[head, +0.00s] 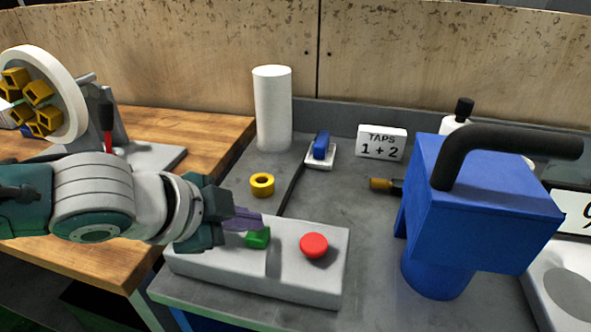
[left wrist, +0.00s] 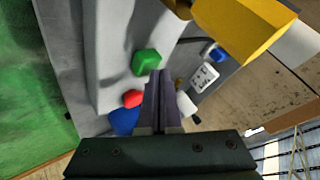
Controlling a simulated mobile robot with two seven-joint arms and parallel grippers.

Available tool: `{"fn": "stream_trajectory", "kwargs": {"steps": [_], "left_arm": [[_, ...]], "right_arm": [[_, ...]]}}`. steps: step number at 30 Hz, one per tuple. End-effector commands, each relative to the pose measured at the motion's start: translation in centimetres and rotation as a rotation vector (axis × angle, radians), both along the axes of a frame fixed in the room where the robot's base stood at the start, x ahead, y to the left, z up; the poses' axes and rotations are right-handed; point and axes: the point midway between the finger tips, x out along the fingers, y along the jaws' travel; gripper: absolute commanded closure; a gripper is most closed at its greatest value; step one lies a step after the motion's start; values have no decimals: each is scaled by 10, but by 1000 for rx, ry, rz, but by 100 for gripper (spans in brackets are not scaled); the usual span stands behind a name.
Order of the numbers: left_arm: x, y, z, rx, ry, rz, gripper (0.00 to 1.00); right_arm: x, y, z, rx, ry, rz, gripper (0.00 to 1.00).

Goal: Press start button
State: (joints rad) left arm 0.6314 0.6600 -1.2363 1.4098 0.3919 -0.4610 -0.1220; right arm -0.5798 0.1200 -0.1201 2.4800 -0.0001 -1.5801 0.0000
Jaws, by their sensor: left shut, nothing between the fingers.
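A grey control box (head: 215,263) lies on the grey bench top. It carries a green button (head: 258,239) on its left part and a red button (head: 314,245) on its right part. My left gripper (head: 250,220) is shut and empty, its purple fingers just above and behind the green button in the head view. In the left wrist view the shut fingertips (left wrist: 160,76) point close beside the green button (left wrist: 146,62); I cannot tell whether they touch it. The red button (left wrist: 132,98) shows further along the box. My right gripper is not in view.
A blue machine with a black handle (head: 480,200) stands right of the box. A wooden table (head: 190,128) is at left.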

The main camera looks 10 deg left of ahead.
Motion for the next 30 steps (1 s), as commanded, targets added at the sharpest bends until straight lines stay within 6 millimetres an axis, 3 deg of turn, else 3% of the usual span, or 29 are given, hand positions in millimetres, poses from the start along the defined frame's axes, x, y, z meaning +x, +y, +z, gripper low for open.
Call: {"fn": "stream_trajectory", "kwargs": {"steps": [30], "left_arm": [[0,1,-8,1,2,1,100]], "right_arm": [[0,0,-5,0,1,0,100]]}}
